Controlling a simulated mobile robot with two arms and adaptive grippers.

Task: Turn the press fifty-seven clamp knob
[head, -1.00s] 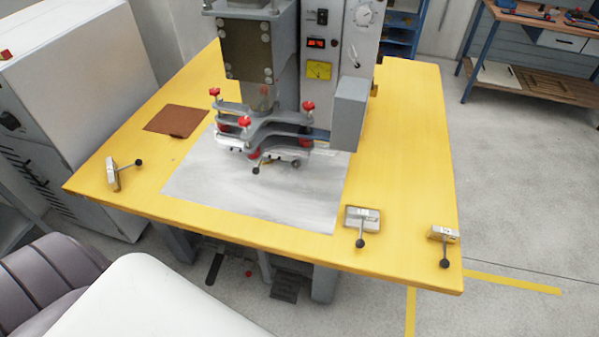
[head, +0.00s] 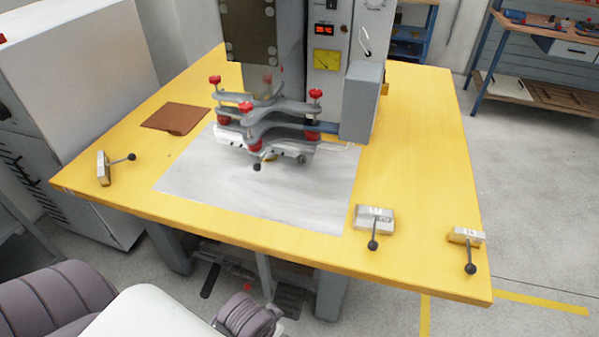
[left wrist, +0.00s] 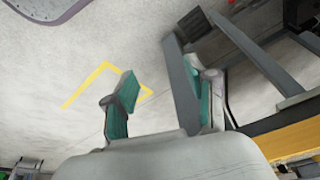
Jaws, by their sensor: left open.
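The press (head: 250,30) stands on a yellow table. Its grey clamp frame (head: 285,108) carries several red knobs, among them one at the left (head: 215,80), one at the right (head: 316,94) and one at the front (head: 245,108). No number fifty-seven is readable, so I cannot tell which knob bears it. My left gripper (left wrist: 165,88) shows in the left wrist view with its green-padded fingers apart and nothing between them, over grey floor near the table. It is not visible in the head view. My right gripper is in neither view.
Small metal blocks with black-ball levers sit on the table at the left (head: 103,168), front right (head: 375,219) and far right (head: 467,236). A white sheet (head: 210,190) lies under the clamp frame. A brown piece (head: 174,117) lies at left. A workbench (head: 545,50) stands behind right.

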